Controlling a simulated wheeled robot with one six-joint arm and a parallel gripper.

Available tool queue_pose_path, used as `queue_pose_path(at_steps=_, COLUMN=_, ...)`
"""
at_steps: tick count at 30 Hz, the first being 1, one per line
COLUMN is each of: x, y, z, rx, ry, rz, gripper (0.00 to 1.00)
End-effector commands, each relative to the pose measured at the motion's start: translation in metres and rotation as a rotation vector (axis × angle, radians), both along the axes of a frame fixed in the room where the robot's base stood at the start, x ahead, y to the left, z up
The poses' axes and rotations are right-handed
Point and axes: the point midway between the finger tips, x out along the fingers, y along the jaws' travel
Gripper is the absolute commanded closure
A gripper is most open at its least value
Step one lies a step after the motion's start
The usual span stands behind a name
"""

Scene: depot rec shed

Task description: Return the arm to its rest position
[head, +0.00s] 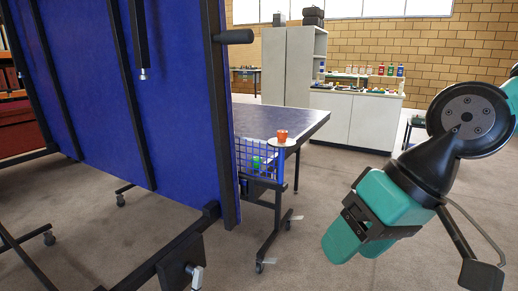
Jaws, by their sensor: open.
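My arm comes in from the right edge of the head view. My gripper (356,248) is at its lower end, with teal fingers pointing down and to the left. The jaws are open, and I see nothing held between them. The gripper is in the air over the carpet, to the right of the folded blue table and apart from it. One finger partly hides the other.
A folded blue table-tennis table (95,90) on castors fills the left. Beyond it are a blue tabletop (300,117), a red cup (282,135) on a small round holder and a blue wire basket (252,152). Open carpet (320,195) lies between. White cabinets (345,120) stand behind.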

Motion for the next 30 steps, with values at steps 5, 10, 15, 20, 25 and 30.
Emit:
queue_pose_path(at_steps=5, x=-0.070, y=-0.030, z=-0.038, rx=-0.130, ry=0.036, rz=0.185, gripper=0.39)
queue_pose_path(at_steps=10, x=-0.069, y=-0.030, z=0.014, rx=-0.132, ry=0.036, rz=0.190, gripper=0.39)
queue_pose_path(at_steps=15, x=-0.069, y=-0.030, z=0.062, rx=-0.130, ry=0.036, rz=0.188, gripper=0.39)
queue_pose_path(at_steps=20, x=-0.068, y=-0.030, z=0.111, rx=-0.130, ry=0.035, rz=0.188, gripper=0.39)
queue_pose_path(at_steps=25, x=-0.068, y=-0.030, z=0.138, rx=-0.129, ry=0.036, rz=0.187, gripper=0.39)
queue_pose_path(at_steps=30, x=-0.068, y=-0.030, z=0.140, rx=-0.129, ry=0.036, rz=0.187, gripper=0.39)
